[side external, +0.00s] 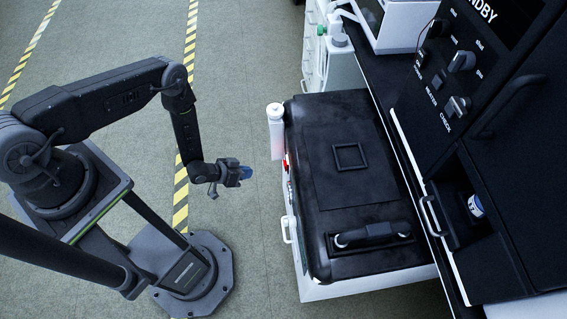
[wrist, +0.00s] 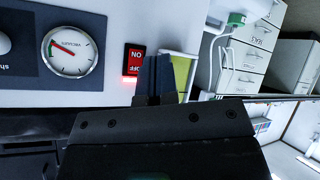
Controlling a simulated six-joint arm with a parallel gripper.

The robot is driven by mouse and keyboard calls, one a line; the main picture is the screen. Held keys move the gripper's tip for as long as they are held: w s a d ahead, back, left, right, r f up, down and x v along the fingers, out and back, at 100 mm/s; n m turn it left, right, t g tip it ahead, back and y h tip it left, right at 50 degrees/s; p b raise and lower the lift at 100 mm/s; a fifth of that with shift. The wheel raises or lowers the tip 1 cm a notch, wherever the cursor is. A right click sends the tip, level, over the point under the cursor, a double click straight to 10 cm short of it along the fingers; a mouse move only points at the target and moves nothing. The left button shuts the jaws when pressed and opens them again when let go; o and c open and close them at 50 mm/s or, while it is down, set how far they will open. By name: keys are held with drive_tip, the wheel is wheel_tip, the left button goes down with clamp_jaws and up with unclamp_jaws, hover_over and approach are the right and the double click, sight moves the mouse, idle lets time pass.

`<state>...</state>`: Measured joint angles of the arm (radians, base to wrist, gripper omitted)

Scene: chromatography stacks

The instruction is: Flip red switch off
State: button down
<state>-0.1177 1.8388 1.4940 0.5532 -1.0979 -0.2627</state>
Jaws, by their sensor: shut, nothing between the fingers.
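The red switch (wrist: 134,62) sits on a pale panel in the wrist view. The lettering appears upside down. My gripper (wrist: 156,78) is shut and empty, its fingertips just right of the switch in this view. In the side external view the switch shows as a small red spot (side external: 285,164) on the cart's left side. There my gripper (side external: 244,172) is left of it, with a visible gap.
A round gauge (wrist: 69,52) and a partly seen knob (wrist: 4,43) are left of the switch. A white cylinder (side external: 275,130) stands at the cart's left edge. A white handle (side external: 288,229) sticks out nearer the camera. Open floor lies left of the cart.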

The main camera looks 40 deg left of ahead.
drive_tip(key=w+d+r, duration=0.1)
drive_tip(key=w+d, duration=0.5)
idle(0.4)
drive_tip(key=shift+w+d, duration=0.1)
idle(1.8)
drive_tip(key=shift+w+d+r, duration=0.1)
drive_tip(key=shift+w+d, duration=0.15)
drive_tip(key=shift+w+d, duration=0.2)
drive_tip(key=shift+d, duration=0.05)
idle(0.7)
idle(0.3)
drive_tip(key=shift+s+a, duration=0.55)
drive_tip(key=shift+s+a+f, duration=0.2)
drive_tip(key=shift+s+a, duration=0.7)
drive_tip(key=shift+s+a+f, duration=0.2)
drive_tip(key=shift+s+a, duration=0.65)
